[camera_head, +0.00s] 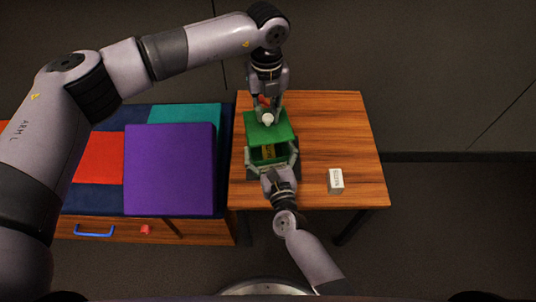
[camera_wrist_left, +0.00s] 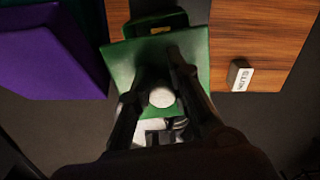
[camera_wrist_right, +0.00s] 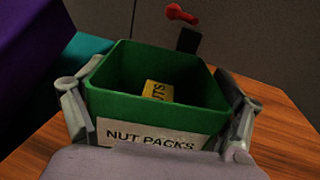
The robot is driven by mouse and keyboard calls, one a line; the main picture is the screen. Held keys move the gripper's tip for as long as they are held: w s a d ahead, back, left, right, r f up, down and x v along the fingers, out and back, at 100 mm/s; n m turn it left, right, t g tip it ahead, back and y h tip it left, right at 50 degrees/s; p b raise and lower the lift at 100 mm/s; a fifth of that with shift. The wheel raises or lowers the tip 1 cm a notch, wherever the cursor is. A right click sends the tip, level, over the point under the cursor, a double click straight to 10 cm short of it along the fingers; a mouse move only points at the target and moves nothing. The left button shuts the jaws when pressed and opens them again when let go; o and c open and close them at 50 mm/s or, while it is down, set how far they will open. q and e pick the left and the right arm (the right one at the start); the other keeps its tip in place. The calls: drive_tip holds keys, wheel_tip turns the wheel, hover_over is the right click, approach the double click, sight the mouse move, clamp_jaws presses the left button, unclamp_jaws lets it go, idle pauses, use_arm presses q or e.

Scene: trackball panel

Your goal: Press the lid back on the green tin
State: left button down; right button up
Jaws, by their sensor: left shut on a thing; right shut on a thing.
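The green tin (camera_head: 252,170) stands open on the wooden table. In the right wrist view the tin (camera_wrist_right: 205,95) has a "NUT PACKS" label and a yellow pack (camera_wrist_right: 159,92) inside. My right gripper (camera_head: 272,165) is shut on the tin, a finger on each side. The flat green lid (camera_head: 284,128) has a white knob (camera_wrist_left: 161,97). My left gripper (camera_head: 266,112) is shut on this knob and holds the lid toward the tin's far side. In the left wrist view the lid (camera_wrist_left: 122,62) hides part of the tin (camera_wrist_left: 157,24). The gap between them is unclear.
A small white labelled block (camera_head: 335,180) stands on the table (camera_head: 345,125), right of the tin. A large purple block (camera_head: 170,170) rests on a patchwork-coloured top at the left. The table's right side is mostly clear. A small red thing (camera_wrist_right: 181,13) shows behind the tin.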

drive_tip(key=c, duration=0.9)
use_arm(q)
drive_tip(key=shift+w+f, duration=0.2)
drive_tip(key=shift+f, duration=1.05)
drive_tip(key=shift+w+f, duration=0.15)
drive_tip(key=shift+f, duration=1.1)
drive_tip(key=shift+f, duration=0.85)
drive_tip(key=shift+f, duration=0.3)
